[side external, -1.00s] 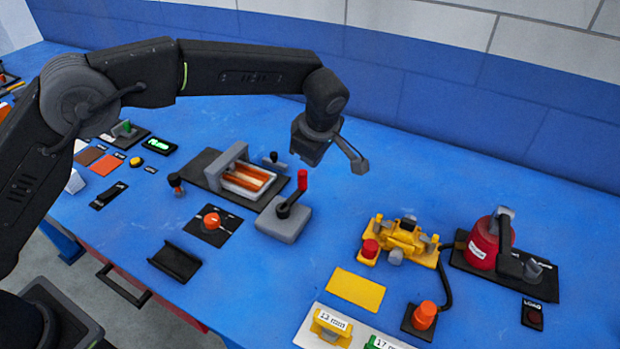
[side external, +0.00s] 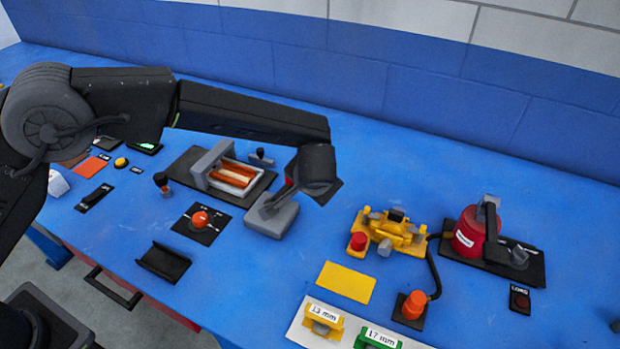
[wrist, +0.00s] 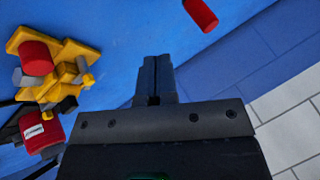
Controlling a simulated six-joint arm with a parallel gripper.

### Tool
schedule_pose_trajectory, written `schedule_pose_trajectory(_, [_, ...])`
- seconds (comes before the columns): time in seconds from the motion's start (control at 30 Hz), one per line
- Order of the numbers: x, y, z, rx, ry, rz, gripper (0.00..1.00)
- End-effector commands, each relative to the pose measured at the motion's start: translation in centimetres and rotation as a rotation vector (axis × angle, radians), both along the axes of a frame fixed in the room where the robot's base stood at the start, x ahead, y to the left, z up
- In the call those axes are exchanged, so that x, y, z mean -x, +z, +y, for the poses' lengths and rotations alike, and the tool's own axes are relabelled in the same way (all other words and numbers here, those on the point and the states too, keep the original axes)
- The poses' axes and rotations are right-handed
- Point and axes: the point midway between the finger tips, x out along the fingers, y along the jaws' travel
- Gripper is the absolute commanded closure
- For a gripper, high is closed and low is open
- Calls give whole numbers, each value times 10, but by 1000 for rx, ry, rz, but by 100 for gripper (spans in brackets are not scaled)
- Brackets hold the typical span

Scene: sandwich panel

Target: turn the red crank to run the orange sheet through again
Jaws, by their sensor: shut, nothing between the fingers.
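Orange strips, apparently the orange sheet (side external: 236,178), lie in the pale frame of the roller press (side external: 208,160), just left of and behind the crank. My gripper (wrist: 157,62) is shut and empty in the wrist view.
A yellow clamp-like fixture (side external: 390,232) with a red knob stands right of the crank, with a red canister (side external: 470,231) beyond. An orange knob (side external: 200,220) and a black tray (side external: 163,262) lie in front. Blue table is clear between crank and fixture.

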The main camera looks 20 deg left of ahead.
Motion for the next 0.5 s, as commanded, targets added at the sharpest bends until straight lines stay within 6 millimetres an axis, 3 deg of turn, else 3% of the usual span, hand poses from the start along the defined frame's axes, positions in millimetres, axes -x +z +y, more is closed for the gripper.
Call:
schedule_pose_trajectory(0.27, [-30,-45,19,0,4,1,100])
schedule_pose_trajectory(0.5, [-40,-42,47,2,4,0,100])
